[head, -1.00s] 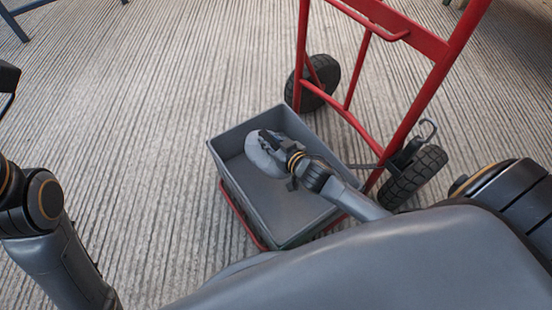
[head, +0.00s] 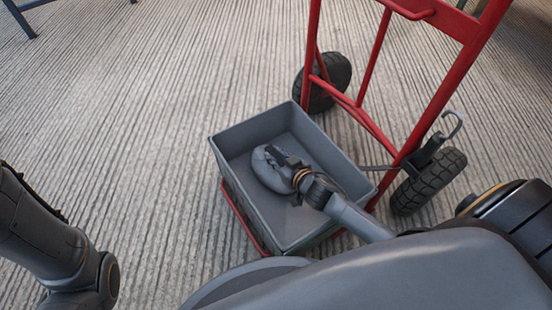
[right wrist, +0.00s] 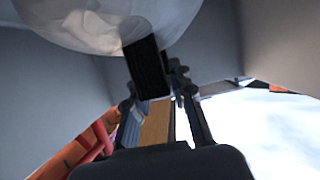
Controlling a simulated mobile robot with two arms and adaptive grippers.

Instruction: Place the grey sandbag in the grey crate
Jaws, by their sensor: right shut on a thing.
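The grey crate (head: 236,187) stands open on the red hand truck's base plate. The grey sandbag (head: 270,178) is inside the crate's walls in the head view, partly covered by my right gripper (head: 278,158). My right gripper is shut on the sandbag. In the right wrist view the pale underside of the sandbag (right wrist: 95,18) fills the top, against the dark fingers (right wrist: 160,68). I cannot tell whether the sandbag touches the crate floor. The fingers of my left gripper are out of view; only part of my left arm shows at the lower left.
The red hand truck (head: 440,95) rises behind and to the right of the crate, with black wheels (head: 328,82) on either side. A blue metal leg (head: 20,18) shows at the top left. The ribbed floor (head: 150,110) left of the crate is clear.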

